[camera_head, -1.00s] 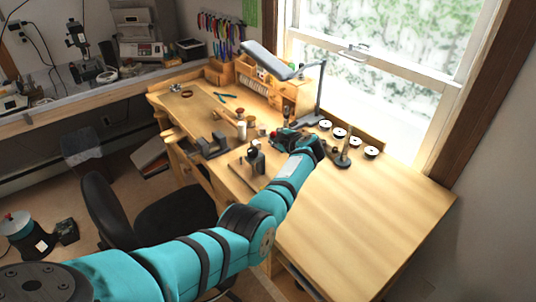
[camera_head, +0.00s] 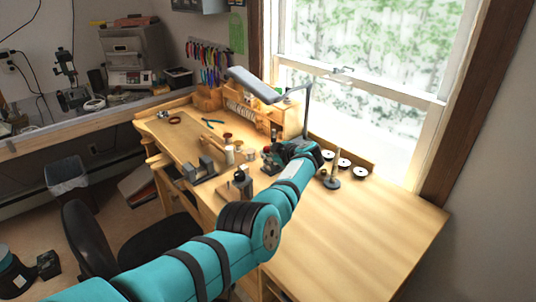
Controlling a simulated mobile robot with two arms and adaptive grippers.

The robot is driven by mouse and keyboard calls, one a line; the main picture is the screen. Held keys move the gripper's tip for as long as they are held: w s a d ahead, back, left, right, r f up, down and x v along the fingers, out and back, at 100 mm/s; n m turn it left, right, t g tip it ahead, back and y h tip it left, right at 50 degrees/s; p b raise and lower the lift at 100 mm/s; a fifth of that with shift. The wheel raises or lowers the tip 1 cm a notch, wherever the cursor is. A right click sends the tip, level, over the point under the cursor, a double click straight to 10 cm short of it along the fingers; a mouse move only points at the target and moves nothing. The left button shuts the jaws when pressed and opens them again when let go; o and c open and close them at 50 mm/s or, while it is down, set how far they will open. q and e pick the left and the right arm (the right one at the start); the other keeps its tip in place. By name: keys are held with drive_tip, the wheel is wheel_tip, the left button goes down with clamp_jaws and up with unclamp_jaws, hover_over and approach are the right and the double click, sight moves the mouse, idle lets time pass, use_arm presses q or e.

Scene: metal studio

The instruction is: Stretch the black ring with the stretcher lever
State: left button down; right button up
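My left arm is teal and reaches over the wooden bench from the lower left. Its dark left gripper (camera_head: 272,157) is small and partly hidden by its wrist, just above or on the bench near the lamp foot; I cannot tell its opening. A small upright device with a post and round dark base (camera_head: 332,182) stands right of the wrist, apart from it; it may be the stretcher, but I cannot confirm this. A dark block with a knob (camera_head: 242,182) stands left of the arm. I cannot make out the black ring. My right gripper is not in view.
The wooden bench (camera_head: 345,235) is bare at its front right. White spools (camera_head: 360,172) line the window side. A desk lamp (camera_head: 256,85) overhangs the back. Small jars, a vise-like block (camera_head: 200,172) and pliers (camera_head: 212,122) lie left. A black chair (camera_head: 90,235) stands in front.

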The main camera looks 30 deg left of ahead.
use_arm(q)
drive_tip(key=shift+w+d+r, duration=0.15)
drive_tip(key=shift+w+r, duration=0.15)
drive_tip(key=shift+r, duration=0.25)
drive_tip(key=c, duration=1.4)
unclamp_jaws()
drive_tip(key=shift+d, duration=0.2)
drive_tip(key=shift+s+a+f, duration=0.1)
drive_tip(key=shift+s+f, duration=0.05)
drive_tip(key=shift+f, duration=0.05)
drive_tip(key=shift+v, duration=3.85)
